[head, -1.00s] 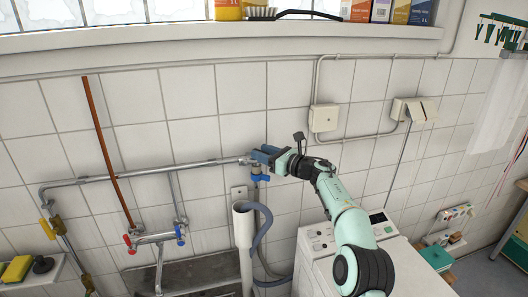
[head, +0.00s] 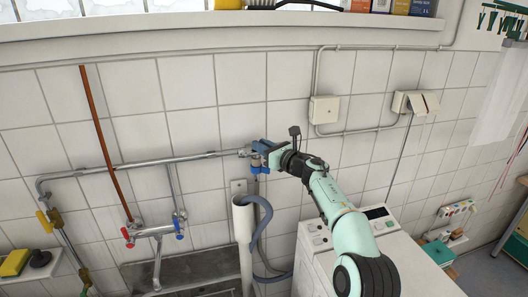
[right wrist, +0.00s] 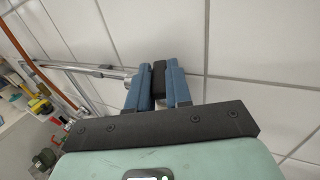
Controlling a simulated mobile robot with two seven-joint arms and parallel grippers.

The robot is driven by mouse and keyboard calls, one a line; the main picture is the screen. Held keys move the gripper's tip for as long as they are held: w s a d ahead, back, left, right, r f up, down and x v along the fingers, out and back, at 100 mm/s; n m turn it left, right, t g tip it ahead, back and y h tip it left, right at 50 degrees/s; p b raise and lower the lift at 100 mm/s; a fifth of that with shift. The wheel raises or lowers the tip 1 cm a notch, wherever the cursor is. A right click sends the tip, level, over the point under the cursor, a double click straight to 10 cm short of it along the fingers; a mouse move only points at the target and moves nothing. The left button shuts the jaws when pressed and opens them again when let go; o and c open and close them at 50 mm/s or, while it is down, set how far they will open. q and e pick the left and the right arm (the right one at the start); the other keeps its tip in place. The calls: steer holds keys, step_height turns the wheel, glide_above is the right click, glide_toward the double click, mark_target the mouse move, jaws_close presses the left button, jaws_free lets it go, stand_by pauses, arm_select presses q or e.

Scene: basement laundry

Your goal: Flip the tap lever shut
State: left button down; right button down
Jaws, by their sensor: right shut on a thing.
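The tap sits on the wall at the right end of the grey pipe (head: 205,156). My right gripper (head: 260,156) is at this tap in the head view, reaching in from the right with blue fingers. A blue part of the tap (head: 261,170) shows just below the fingers. In the right wrist view my right gripper (right wrist: 159,85) is closed on a dark piece, the tap lever (right wrist: 159,74), with one finger on each side. The fingers and wrist hide much of the tap. My left gripper is not in view.
A mixer tap with red and blue knobs (head: 154,231) is over a sink at lower left. A white machine (head: 318,247) is under my arm. The wall above is clear.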

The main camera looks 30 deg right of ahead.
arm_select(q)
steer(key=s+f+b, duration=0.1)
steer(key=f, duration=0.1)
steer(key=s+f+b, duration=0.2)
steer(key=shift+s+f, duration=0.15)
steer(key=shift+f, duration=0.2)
arm_select(e)
steer(key=m+h, duration=0.1)
steer(key=h, duration=0.1)
steer(key=a+m+h, duration=0.1)
steer(key=m+h, duration=0.1)
steer(key=h, duration=0.1)
steer(key=m+h, duration=0.2)
steer(key=h, duration=0.1)
steer(key=shift+a+r, duration=0.3)
steer(key=shift+r, duration=0.05)
steer(key=shift+s+d+m, duration=0.1)
steer(key=shift+m, duration=0.2)
steer(key=c, duration=1.3)
jaws_free()
steer(key=shift+o, duration=1.3)
steer(key=shift+f, duration=0.15)
